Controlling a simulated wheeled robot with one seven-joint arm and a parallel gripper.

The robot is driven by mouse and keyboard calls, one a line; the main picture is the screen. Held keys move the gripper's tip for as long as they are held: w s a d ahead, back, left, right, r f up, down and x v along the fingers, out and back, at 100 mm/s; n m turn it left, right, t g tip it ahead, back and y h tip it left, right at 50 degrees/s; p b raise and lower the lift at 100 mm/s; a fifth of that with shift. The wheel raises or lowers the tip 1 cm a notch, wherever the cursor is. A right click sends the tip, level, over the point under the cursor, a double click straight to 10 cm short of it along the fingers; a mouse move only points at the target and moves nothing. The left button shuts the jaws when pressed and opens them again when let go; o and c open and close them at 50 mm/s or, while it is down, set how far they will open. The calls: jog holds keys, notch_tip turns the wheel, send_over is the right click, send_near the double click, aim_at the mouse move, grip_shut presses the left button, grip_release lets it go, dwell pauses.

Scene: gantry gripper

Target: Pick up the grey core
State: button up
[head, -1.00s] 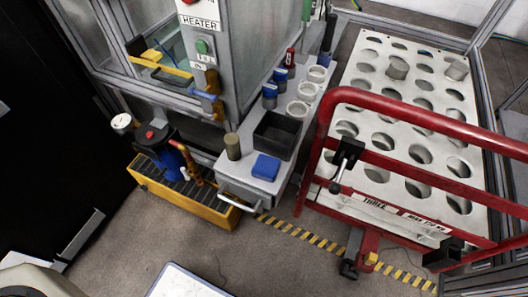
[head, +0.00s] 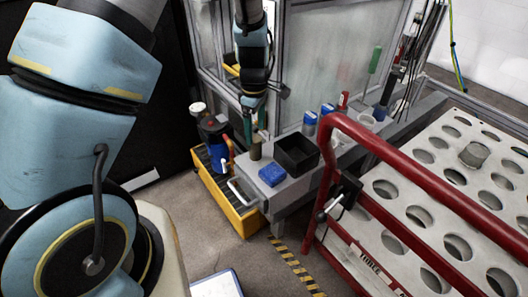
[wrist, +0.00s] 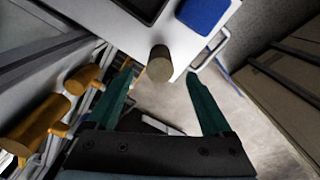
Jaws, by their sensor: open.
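A short grey-brown core (head: 255,150) stands upright near the front left corner of the grey bench, beside a black bin and a blue cloth-like block. In the wrist view the core (wrist: 159,66) lies midway across the picture, between the lines of the two green fingers. My gripper (head: 255,133) hangs over the core with its fingers pointing down. In the wrist view my gripper (wrist: 160,76) is open and empty, with the core around its fingertips. Whether the fingers touch the core cannot be told. Another grey core (head: 474,154) sits in the white perforated rack.
The black bin (head: 284,163) and blue block (head: 272,175) stand close right of the core. A yellow tray (head: 222,194) with a blue pump (head: 211,132) is at left. A red cart rail (head: 400,149) runs across the right. Blue-capped bottles (head: 310,118) stand behind.

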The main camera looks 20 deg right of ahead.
aim_at(256, 149)
jog(key=shift+f+p, duration=0.75)
jog(key=shift+f, duration=3.5)
jog(key=c, duration=1.3)
